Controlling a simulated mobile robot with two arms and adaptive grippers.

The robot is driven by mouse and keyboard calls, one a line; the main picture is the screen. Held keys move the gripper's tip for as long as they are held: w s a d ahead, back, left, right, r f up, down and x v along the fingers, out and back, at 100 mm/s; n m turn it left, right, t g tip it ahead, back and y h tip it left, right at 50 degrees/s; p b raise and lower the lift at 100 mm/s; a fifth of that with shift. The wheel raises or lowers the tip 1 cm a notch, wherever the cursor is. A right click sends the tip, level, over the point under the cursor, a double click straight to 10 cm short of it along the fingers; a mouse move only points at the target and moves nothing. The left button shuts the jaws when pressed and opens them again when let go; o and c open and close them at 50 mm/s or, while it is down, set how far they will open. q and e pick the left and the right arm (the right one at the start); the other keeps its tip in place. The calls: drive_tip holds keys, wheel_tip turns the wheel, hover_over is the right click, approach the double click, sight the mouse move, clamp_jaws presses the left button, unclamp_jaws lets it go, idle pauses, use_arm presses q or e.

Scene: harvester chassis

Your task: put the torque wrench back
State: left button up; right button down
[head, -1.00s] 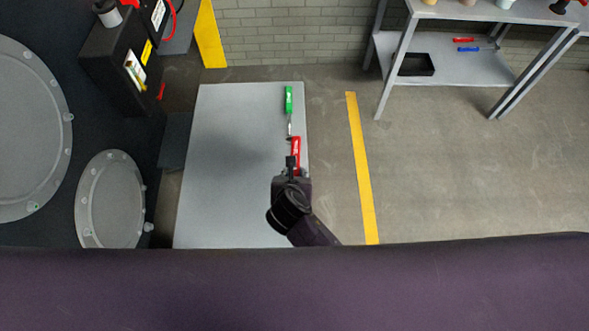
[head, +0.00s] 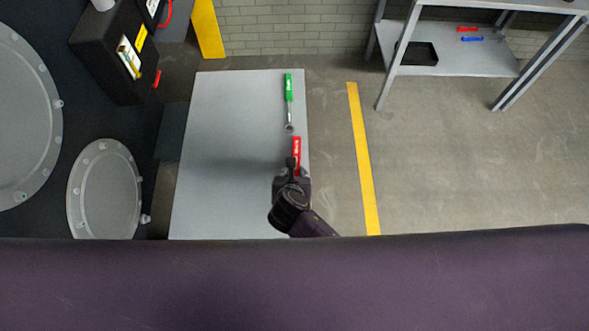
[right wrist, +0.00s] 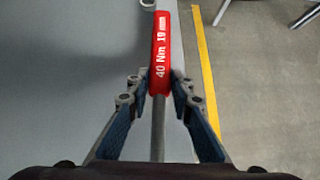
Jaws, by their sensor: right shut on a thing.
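The red torque wrench (head: 297,146), marked 40 Nm 19 mm, is in my right gripper (head: 292,172). In the right wrist view the red handle (right wrist: 161,50) points forward, and the bare metal shaft runs back between the fingers of my right gripper (right wrist: 158,92). The fingers are closed around the wrench near the rear end of the handle. The wrench is over the right side of the grey table (head: 225,120); its height above the top is hard to tell. A green-handled wrench (head: 288,88) lies on the table, apart from the red one. My left gripper is out of view.
A grey shelf rack (head: 455,62) at the back right holds a black tray (head: 417,53), a red tool (head: 467,29) and a blue tool (head: 472,39). A yellow floor line (head: 362,160) runs right of the table. Dark machinery with round covers (head: 103,190) stands left.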

drive_tip(key=shift+w+f, duration=0.1)
drive_tip(key=shift+f, duration=0.15)
drive_tip(key=c, duration=1.7)
unclamp_jaws()
drive_tip(key=shift+o, duration=0.4)
drive_tip(key=shift+f, duration=0.15)
drive_tip(key=shift+s, duration=0.2)
drive_tip(key=v, duration=1.2)
drive_tip(key=shift+w, duration=0.1)
